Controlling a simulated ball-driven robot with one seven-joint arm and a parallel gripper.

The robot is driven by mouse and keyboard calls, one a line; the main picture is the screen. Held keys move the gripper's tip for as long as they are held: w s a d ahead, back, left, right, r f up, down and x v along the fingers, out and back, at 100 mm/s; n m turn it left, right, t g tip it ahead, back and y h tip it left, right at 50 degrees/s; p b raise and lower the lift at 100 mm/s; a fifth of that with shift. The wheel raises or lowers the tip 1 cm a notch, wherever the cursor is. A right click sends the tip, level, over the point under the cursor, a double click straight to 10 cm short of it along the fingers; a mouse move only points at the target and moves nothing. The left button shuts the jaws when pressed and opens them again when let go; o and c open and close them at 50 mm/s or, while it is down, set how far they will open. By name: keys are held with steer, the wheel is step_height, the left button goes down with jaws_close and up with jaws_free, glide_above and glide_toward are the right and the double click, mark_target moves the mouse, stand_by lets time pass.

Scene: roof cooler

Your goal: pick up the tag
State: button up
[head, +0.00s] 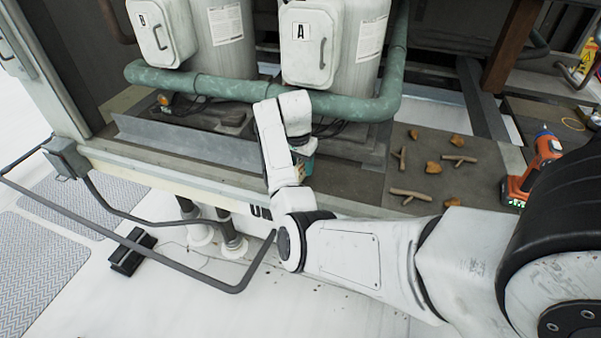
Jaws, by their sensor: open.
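I cannot make out a loose tag in the head view; it may be hidden behind my arm or be too small to tell. My gripper (303,162) points down at the end of my bent arm, over the front edge of the unit's deck and below the green pipe (230,90). It is open, but it is small and partly hidden by my own wrist and forearm. I see nothing clearly between its fingers.
White canisters with hatches marked A (305,50) and B (155,38) stand behind the pipe. Twigs and leaves (433,167) litter the deck at right, beside an orange drill (540,165). A grey rail (160,255) runs across the front left. A black block (131,255) lies on the white floor.

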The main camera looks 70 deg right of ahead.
steer(key=shift+f, duration=0.1)
jaws_close()
stand_by(0.4)
steer(key=shift+r+b, duration=0.45)
steer(key=shift+r, duration=0.3)
steer(key=s+a+r+p, duration=0.4)
steer(key=s+a+r, duration=0.3)
steer(key=a+r, duration=0.4)
steer(key=shift+s+a+r, duration=0.15)
steer(key=shift+a+r, duration=0.1)
steer(key=shift+a, duration=0.2)
